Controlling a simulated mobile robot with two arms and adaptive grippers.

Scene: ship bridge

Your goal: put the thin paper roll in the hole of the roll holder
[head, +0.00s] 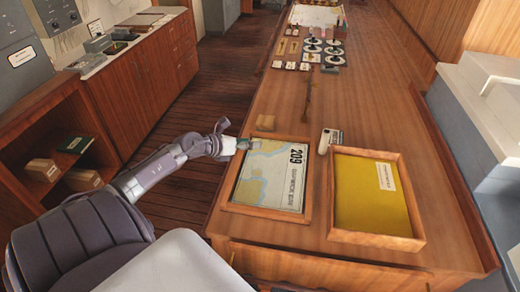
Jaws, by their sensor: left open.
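My left gripper (250,143) is open and empty, above the far left corner of a framed tray with a chart. I see no thin paper roll that I can be sure of. A small white object with a dark part (331,141) stands beyond the two trays, to the right of my gripper; it is too small to tell what it is. A thin brown stick-like thing (308,99) lies farther along the table. I cannot make out a roll holder with a hole. My right gripper is not in view.
The chart tray (234,208) and a tray with a yellow folder (374,238) lie at the near end of the long wooden table (272,108). Several small items and black-and-white discs (310,57) stand farther back. Shelves are left, a grey console right.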

